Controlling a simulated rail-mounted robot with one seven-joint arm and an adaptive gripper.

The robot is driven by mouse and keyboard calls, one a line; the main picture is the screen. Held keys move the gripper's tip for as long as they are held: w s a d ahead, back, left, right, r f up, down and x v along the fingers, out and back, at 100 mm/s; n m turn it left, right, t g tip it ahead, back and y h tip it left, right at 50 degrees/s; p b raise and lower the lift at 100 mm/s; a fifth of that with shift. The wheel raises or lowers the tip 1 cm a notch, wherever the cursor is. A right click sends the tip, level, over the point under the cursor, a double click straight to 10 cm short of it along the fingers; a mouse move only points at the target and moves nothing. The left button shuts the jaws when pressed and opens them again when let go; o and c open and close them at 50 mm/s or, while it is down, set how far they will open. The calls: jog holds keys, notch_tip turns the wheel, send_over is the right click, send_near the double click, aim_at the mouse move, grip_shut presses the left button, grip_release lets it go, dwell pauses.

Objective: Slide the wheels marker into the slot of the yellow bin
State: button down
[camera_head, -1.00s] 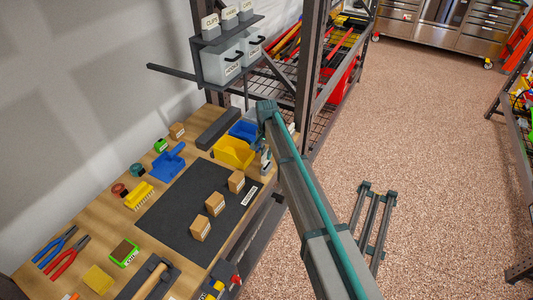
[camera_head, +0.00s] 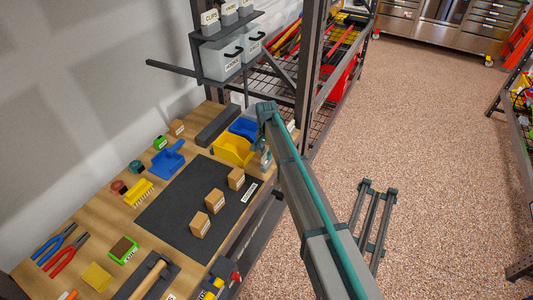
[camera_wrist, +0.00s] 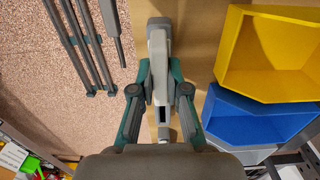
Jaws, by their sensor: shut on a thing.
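The yellow bin (camera_head: 231,151) stands at the far end of the workbench; in the wrist view it also shows at upper right (camera_wrist: 250,45). Its label slot is not clearly visible. My gripper (camera_head: 264,160) is beside the bin, at the bench's right edge. In the wrist view my gripper (camera_wrist: 159,75) is left of the bin, with a gap of bare wood between. It is shut on a pale grey thing (camera_wrist: 158,45), apparently the wheels marker; no lettering is readable.
A blue bin (camera_head: 243,128) stands directly behind the yellow one. A dark mat (camera_head: 175,210) with several small boxes lies nearer me. A dark shelf post (camera_head: 308,75) rises close beyond my arm. Open floor lies to the right.

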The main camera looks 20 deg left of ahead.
jog(key=shift+f+b, duration=0.3)
jog(key=shift+f, duration=0.6)
jog(key=c, duration=1.1)
grip_release()
jog(key=shift+r, duration=0.1)
notch_tip(320, 180, up, 12)
jog(key=shift+f, duration=0.1)
